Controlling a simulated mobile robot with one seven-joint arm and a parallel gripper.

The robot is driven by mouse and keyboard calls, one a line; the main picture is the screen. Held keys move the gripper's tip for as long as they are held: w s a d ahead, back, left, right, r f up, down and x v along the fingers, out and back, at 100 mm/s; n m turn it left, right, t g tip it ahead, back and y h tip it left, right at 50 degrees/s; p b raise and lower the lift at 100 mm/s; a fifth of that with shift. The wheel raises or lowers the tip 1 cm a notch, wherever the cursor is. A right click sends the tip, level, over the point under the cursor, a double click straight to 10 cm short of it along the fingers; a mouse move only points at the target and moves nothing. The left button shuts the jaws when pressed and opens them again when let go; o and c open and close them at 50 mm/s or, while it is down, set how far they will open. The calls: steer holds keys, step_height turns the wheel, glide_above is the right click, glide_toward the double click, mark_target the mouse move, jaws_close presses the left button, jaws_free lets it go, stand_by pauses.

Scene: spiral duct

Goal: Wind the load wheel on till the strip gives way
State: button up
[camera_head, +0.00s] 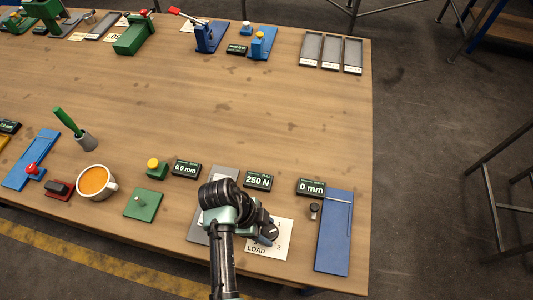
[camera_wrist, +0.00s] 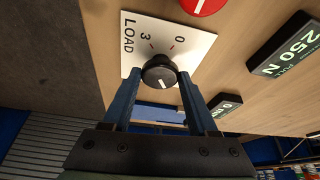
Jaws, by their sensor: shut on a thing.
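The load wheel is a black knob (camera_wrist: 158,71) on a white card (camera_wrist: 185,36) marked LOAD, with 0 and 3 showing in the wrist view. My gripper (camera_wrist: 158,80) has one finger on each side of the knob and is shut on it. The knob's white pointer line faces the gripper side, away from the 0 and 3. The head view shows the card (camera_head: 262,250) with 1 and 2 visible, partly behind my arm. A display (camera_head: 258,181) reads 250 N. I cannot make out the strip; my arm covers part of a grey plate (camera_head: 228,181) there.
A display (camera_head: 311,187) reading 0 mm and a blue plate (camera_head: 335,232) lie to the right. Left are a 0.0 mm display (camera_head: 187,169), a green block (camera_head: 142,205) and an orange-filled cup (camera_head: 95,182). A red disc (camera_wrist: 203,5) is near the card. The table's middle is clear.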

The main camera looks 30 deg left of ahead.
steer(key=o, duration=1.4)
steer(key=shift+p+v, duration=1.25)
steer(key=shift+v, duration=5.25)
steer(key=shift+a, duration=0.1)
steer(key=shift+f, duration=0.1)
